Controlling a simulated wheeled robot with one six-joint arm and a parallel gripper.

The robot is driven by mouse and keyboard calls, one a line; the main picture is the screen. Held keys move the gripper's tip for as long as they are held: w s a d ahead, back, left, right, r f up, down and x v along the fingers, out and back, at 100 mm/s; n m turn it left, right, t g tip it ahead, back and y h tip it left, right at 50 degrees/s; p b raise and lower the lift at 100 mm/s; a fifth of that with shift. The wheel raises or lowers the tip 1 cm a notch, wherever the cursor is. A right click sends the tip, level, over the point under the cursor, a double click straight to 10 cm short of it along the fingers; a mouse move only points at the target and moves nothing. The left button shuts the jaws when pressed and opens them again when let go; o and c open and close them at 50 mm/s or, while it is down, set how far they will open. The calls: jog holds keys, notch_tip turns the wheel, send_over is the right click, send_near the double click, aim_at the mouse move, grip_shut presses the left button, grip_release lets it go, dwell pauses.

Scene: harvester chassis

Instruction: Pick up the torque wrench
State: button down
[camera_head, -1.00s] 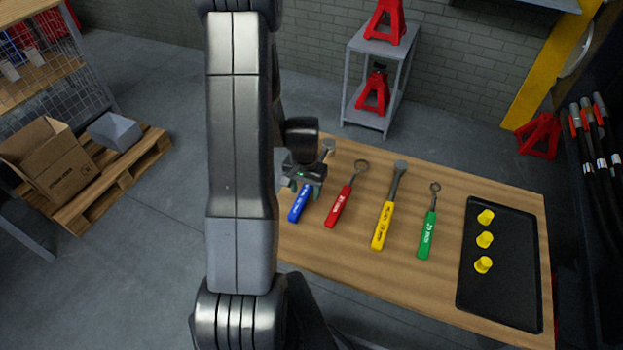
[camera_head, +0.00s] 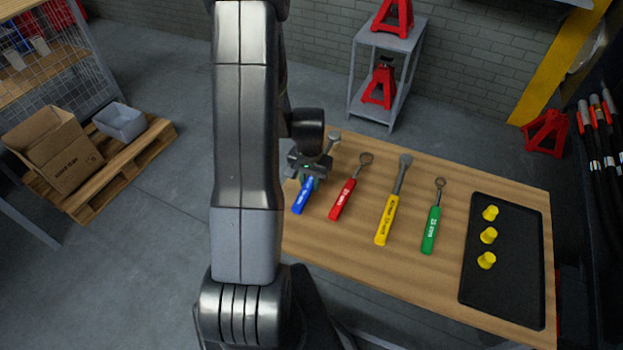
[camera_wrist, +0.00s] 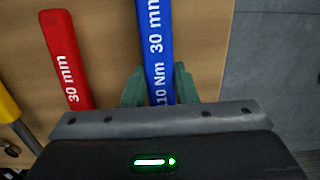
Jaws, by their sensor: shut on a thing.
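A blue-handled torque wrench (camera_head: 303,196) lies at the left end of the wooden workbench, its metal head toward the back. In the wrist view its blue handle (camera_wrist: 155,38) reads "10 Nm 30 mm", partly cut off. My gripper (camera_head: 311,174) is over this wrench; in the wrist view its green fingers (camera_wrist: 160,90) stand on both sides of the handle, shut on it. The wrench appears to be on the bench or very close to it. My gripper body hides the middle of the wrench in the head view.
To the right lie a red wrench (camera_head: 343,200), a yellow-handled wrench (camera_head: 387,220) and a green wrench (camera_head: 431,230). The red one is closest. A black tray (camera_head: 490,290) with yellow pieces (camera_head: 488,235) sits at the bench's right end. The bench (camera_head: 335,250) is clear in front.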

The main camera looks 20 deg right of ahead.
notch_tip(320, 180, up, 10)
jog(key=shift+f+b, duration=0.1)
jog(key=shift+b, duration=0.3)
jog(key=c, duration=1.7)
grip_release()
grip_shut()
